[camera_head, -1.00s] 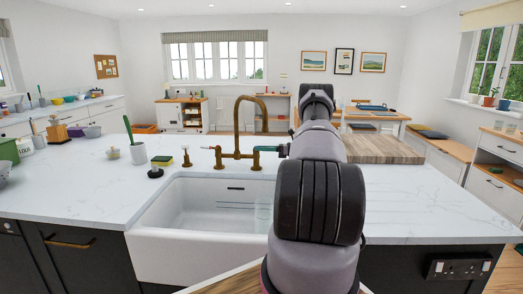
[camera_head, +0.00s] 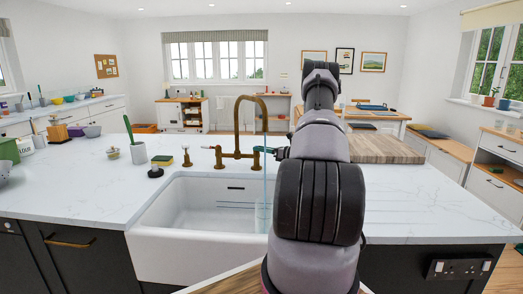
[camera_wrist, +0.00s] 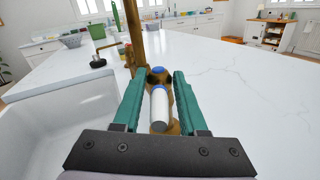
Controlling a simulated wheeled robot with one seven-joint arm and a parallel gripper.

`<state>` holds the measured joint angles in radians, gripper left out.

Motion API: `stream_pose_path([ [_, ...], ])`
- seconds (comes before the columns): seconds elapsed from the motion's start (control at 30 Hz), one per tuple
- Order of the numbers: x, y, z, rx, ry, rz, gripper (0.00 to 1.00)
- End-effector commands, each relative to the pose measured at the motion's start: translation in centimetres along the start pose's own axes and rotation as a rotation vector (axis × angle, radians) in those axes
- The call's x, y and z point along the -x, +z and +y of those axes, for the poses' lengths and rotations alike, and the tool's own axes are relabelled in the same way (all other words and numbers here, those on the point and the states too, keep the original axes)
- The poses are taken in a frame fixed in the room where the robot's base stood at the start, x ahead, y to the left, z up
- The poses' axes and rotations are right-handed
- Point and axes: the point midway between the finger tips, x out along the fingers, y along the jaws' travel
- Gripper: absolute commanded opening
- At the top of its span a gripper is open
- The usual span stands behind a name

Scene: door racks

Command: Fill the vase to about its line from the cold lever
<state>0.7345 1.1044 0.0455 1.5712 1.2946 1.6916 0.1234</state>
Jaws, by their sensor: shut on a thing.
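The brass tap (camera_head: 238,130) stands behind the white sink, its tall spout arching over it. The cold lever (camera_wrist: 158,108), white with a blue mark, is between the green fingers of my gripper (camera_wrist: 159,78) in the wrist view. My gripper (camera_head: 270,150) is shut on this lever at the tap's right side. A pale blue stream of water (camera_head: 265,150) falls from the spout. The clear glass vase (camera_head: 262,216) stands in the right part of the sink under the stream, partly hidden by my arm. Its line and water level cannot be made out.
The white sink (camera_head: 190,245) is set in a pale marble worktop (camera_head: 70,190). A second tap lever (camera_head: 210,148), a sponge (camera_head: 162,160) and a white pot (camera_head: 138,153) stand to the left. A wooden board (camera_head: 380,149) lies to the right.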

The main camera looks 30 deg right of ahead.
Motion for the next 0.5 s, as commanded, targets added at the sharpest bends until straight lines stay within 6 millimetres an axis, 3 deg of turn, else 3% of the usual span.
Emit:
stream_pose_path([
  [0.47,0.06,-0.02,0.16,0.001,-0.072,-0.013,0.00],
  [0.5,0.06,-0.03,0.16,0.001,-0.071,-0.013,0.53],
])
